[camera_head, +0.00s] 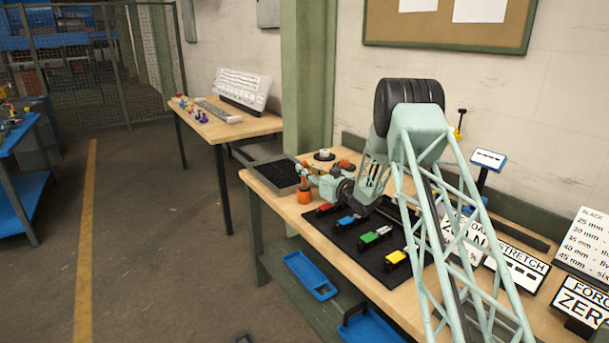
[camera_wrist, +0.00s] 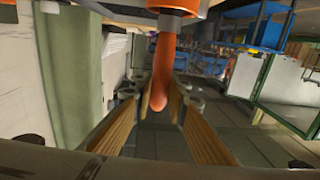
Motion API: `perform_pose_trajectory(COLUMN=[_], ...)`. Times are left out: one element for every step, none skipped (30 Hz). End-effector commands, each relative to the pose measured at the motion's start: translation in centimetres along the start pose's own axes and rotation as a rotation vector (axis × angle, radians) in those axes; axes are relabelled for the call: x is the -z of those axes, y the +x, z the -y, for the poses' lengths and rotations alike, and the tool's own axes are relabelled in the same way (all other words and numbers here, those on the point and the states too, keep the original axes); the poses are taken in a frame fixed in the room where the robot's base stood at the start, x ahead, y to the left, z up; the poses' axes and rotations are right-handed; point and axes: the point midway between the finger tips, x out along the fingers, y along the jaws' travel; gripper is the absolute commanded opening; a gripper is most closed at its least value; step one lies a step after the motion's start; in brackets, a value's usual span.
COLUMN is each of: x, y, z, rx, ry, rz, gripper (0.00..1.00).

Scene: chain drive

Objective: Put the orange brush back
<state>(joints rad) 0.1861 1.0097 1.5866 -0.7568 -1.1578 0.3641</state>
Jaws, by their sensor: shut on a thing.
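My gripper (camera_head: 314,181) is over the left end of the wooden workbench, beside the black grid tray. In the wrist view, an orange brush (camera_wrist: 161,78) shows as a smooth rounded handle between my two tan-padded fingers. The fingers are shut on it. A grey collar and a wider orange part adjoin the handle at the top of that view. In the head view an orange piece (camera_head: 304,195) shows just at the gripper, low over the bench edge. The bristles cannot be made out, and I cannot tell whether the brush touches the bench.
A black grid tray (camera_head: 273,175) lies at the bench's left end. A dark mat (camera_head: 350,236) holds several coloured blocks. A round dark item with a white top (camera_head: 324,155) stands behind the gripper. Blue trays (camera_head: 310,274) sit below. Signs stand at the right.

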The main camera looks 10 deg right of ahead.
Motion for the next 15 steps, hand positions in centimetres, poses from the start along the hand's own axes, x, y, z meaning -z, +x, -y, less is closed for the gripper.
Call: perform_pose_trajectory(x=[-0.7,-0.9,-1.2,-1.4,-1.6,-1.7,-1.8,-1.8,-1.8,-1.8,-1.8,-1.8,-1.8,-1.8,-1.8], y=[0.0,0.0,0.0,0.0,0.0,0.0,0.0,0.0,0.0,0.0,0.0,0.0,0.0,0.0,0.0], z=[0.0,0.0,0.0,0.0,0.0,0.0,0.0,0.0,0.0,0.0,0.0,0.0,0.0,0.0,0.0], rx=[0.000,0.000,0.000,0.000,0.000,0.000,0.000,0.000,0.000,0.000,0.000,0.000,0.000,0.000,0.000], ry=[0.000,0.000,0.000,0.000,0.000,0.000,0.000,0.000,0.000,0.000,0.000,0.000,0.000,0.000,0.000], rz=[0.000,-0.001,-0.001,-0.001,-0.001,-0.001,-0.002,-0.001,-0.002,-0.002,-0.002,-0.001,-0.001,-0.001,-0.001], gripper=[0.04,0.04,0.04,0.04,0.04,0.04,0.04,0.04,0.04,0.04,0.04,0.04,0.04,0.04,0.04])
